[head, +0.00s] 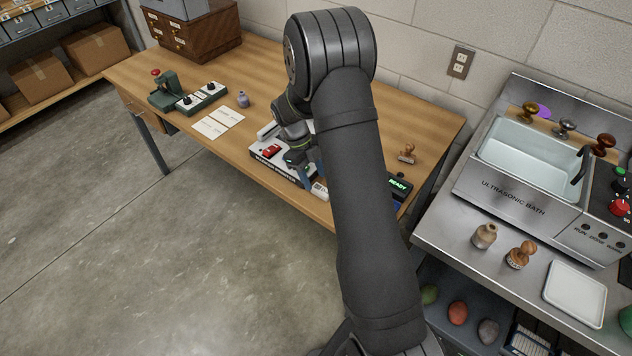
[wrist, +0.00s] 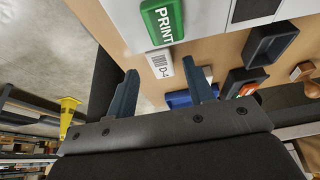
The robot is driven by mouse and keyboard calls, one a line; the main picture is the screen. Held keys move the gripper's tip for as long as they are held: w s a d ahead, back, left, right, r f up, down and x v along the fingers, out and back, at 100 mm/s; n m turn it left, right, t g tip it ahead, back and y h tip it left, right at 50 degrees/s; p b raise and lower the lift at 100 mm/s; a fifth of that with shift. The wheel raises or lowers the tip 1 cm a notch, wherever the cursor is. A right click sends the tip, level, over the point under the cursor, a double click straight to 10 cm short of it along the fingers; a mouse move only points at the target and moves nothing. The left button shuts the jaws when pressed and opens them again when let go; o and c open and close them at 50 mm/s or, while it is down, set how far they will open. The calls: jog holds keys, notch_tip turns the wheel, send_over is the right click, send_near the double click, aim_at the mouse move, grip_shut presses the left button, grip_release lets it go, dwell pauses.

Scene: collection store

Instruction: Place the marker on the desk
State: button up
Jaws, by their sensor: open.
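A white card printed "D-4" with a barcode (wrist: 160,63) shows between my fingertips in the wrist view; I cannot tell if it is the marker. In the head view a small white card (head: 319,190) lies at the front edge of the desk (head: 283,62), beside my gripper (head: 304,172). My gripper's two blue fingers are apart and nothing shows held between them; they also show in the wrist view (wrist: 163,72). No pen-like marker can be made out. My arm hides part of the desk.
A white lettered device (head: 262,165) carries a red piece (head: 271,151) beside my gripper; a green PRINT button (wrist: 162,21) is close to my fingers. A READY display (head: 399,185) and stamp (head: 407,153) stand right. Pale cards (head: 218,122) lie left. The desk's back middle is clear.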

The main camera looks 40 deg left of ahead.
jog(key=v, duration=0.9)
jog(key=x, duration=1.2)
jog(key=shift+d+f, duration=0.1)
notch_tip(320, 180, up, 3)
jog(key=shift+f, duration=0.2)
jog(key=shift+r, duration=0.7)
